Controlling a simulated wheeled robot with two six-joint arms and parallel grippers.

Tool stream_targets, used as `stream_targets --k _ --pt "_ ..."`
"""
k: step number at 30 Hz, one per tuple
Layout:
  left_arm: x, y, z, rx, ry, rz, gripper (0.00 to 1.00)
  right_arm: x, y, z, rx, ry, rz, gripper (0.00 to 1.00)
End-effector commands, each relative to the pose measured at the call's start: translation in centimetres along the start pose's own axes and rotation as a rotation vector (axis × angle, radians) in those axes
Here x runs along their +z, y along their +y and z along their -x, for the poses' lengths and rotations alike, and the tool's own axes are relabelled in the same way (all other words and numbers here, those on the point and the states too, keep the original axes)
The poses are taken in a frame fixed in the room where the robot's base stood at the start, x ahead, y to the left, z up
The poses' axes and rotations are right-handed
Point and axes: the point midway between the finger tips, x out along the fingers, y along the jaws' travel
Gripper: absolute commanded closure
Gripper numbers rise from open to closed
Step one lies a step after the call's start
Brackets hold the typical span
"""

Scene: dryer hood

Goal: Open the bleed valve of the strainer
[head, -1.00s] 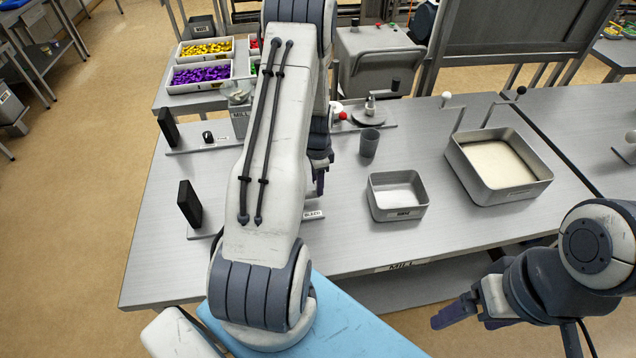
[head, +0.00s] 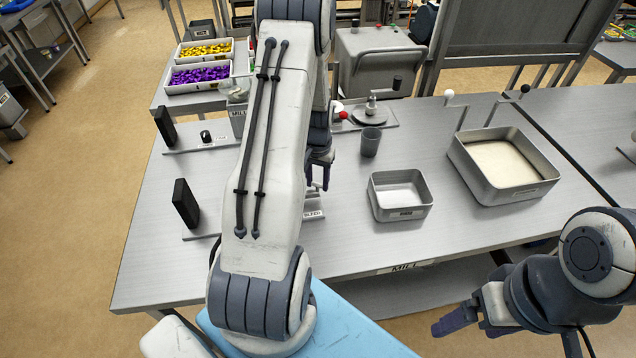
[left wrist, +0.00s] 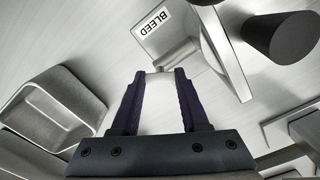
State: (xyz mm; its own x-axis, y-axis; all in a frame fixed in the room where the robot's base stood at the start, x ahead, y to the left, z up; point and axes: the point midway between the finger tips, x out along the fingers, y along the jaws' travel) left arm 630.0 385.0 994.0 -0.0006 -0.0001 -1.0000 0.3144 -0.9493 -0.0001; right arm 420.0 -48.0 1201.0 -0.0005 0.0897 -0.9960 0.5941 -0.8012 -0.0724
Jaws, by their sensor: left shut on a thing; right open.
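The BLEED label (head: 313,215) shows on a low grey fitting on the table's near part; most of this fitting is hidden behind my left arm. The label also shows in the left wrist view (left wrist: 152,20), on a grey block. My left gripper (head: 317,184) points down at the fitting, just behind the label. In the left wrist view its dark fingers (left wrist: 160,98) are shut on a pale piece (left wrist: 160,80) close to the labelled block; I cannot tell its full shape. My right gripper (head: 465,322) is open and empty, in front of the table at the right.
A small grey tray (head: 390,214) lies right of my left gripper, with a grey cup (head: 370,143) behind it. A larger tray (head: 510,187) holds pale material. Two black upright plates (head: 186,204) (head: 165,126) stand at the left. The table front between trays and edge is clear.

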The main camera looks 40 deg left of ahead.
Motion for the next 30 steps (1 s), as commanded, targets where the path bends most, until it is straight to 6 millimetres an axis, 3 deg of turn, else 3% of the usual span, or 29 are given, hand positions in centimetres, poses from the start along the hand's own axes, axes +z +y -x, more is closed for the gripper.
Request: stream_targets --k 15,30 --pt "0.0 0.0 0.0 0.000 0.001 0.424 1.00 0.1 0.1 -1.1 0.000 0.000 -0.002 0.15" --pt "0.0 0.0 0.1 0.000 0.000 0.571 1.00 0.1 0.1 -1.3 0.000 0.000 -0.002 0.15"
